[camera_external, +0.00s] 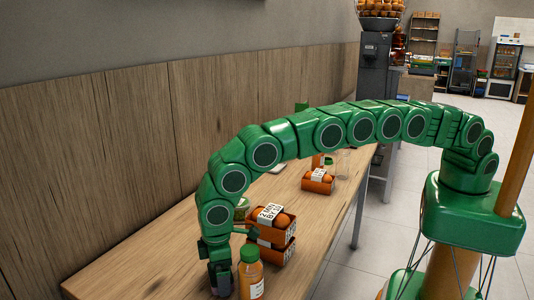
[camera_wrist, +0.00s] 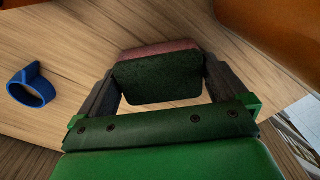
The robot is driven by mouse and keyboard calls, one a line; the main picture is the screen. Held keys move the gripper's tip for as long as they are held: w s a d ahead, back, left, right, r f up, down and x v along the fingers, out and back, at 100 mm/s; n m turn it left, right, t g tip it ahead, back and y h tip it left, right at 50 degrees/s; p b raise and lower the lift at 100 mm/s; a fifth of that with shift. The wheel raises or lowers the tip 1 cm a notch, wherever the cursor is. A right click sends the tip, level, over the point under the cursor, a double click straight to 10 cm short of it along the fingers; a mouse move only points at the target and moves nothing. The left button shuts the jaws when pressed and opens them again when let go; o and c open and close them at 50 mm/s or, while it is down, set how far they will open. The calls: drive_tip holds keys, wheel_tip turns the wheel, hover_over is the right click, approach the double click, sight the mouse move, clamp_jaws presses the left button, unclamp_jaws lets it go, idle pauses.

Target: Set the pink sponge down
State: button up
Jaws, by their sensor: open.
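The pink sponge (camera_wrist: 158,80) has a pink layer and a dark green scouring face. In the wrist view it lies between the two fingers of my gripper (camera_wrist: 160,68), on or just above the wooden table (camera_wrist: 60,45). The jaws are open, with the fingers close to its two ends. Whether its underside touches the table cannot be told. In the external view my gripper (camera_external: 221,278) points down at the near end of the table (camera_external: 150,255). The sponge cannot be made out clearly there.
A green-capped orange bottle (camera_external: 250,275) stands right beside my gripper. Orange fruit boxes (camera_external: 272,235) are stacked behind it, with another box (camera_external: 318,181) farther back. A blue ring-shaped object (camera_wrist: 32,88) lies left in the wrist view. The table's left part looks clear.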

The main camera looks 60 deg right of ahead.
wheel_tip(320, 180, up, 12)
drive_tip(key=d+r+m, duration=0.1)
drive_tip(key=d+r, duration=0.5)
drive_tip(key=d, duration=0.5)
drive_tip(key=d+r+m, duration=0.2)
drive_tip(key=d+r, duration=0.4)
drive_tip(key=d, duration=0.4)
drive_tip(key=d+r+m, duration=0.1)
drive_tip(key=d+r, duration=0.5)
drive_tip(key=d, duration=0.5)
drive_tip(key=s+d+r+m+g, duration=0.1)
drive_tip(key=s+d+r+m, duration=0.15)
drive_tip(key=s+d, duration=0.9)
drive_tip(key=s+d+r+m, duration=0.1)
drive_tip(key=s+d+r, duration=0.2)
drive_tip(key=s+d, duration=0.8)
drive_tip(key=s+d+f, duration=0.2)
drive_tip(key=s+d, duration=0.1)
drive_tip(key=s, duration=0.5)
drive_tip(key=s+d+f+m, duration=0.1)
drive_tip(key=s+d, duration=0.3)
drive_tip(key=s, duration=0.5)
drive_tip(key=shift+s+d+f+g, duration=0.3)
drive_tip(key=shift+f+g, duration=0.1)
drive_tip(key=shift+f, duration=0.35)
drive_tip(key=shift+m, duration=0.25)
